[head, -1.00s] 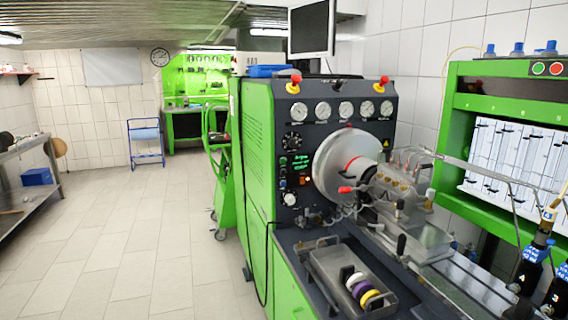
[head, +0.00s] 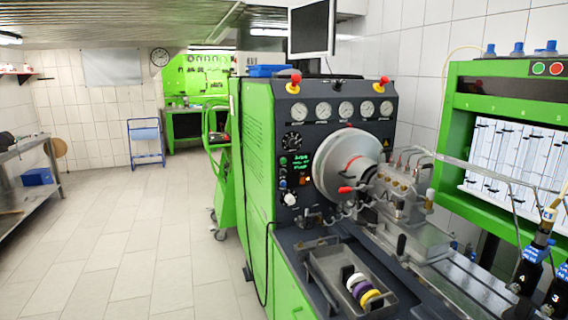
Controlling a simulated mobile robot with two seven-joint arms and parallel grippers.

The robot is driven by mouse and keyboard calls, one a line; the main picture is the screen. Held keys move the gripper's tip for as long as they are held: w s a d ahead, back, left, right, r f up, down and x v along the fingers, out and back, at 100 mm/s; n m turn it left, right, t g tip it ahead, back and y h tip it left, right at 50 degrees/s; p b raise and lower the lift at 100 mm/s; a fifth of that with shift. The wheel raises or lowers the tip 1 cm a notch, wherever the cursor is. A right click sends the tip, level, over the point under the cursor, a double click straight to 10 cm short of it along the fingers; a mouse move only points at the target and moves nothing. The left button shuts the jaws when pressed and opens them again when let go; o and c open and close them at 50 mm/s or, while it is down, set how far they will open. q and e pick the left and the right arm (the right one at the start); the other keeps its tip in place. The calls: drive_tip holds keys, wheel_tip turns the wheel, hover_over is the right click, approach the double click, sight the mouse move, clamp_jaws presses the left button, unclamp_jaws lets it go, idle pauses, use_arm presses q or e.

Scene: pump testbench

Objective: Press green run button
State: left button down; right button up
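A green round button (head: 539,68) sits beside a red round button (head: 556,69) at the top right of the green rack frame. A smaller green spot (head: 283,161) shows on the dark control panel (head: 325,133), left of the small display (head: 301,163) with green lettering. It is too small to tell whether it is a button or a lamp. I cannot read a label that tells which one is the run button. Neither of my grippers is in view, and nothing touches the buttons.
A tray (head: 380,311) with coloured rings lies in front. Red knobs (head: 295,80) stand on the panel's top. A metal bench (head: 35,203) is at the left.

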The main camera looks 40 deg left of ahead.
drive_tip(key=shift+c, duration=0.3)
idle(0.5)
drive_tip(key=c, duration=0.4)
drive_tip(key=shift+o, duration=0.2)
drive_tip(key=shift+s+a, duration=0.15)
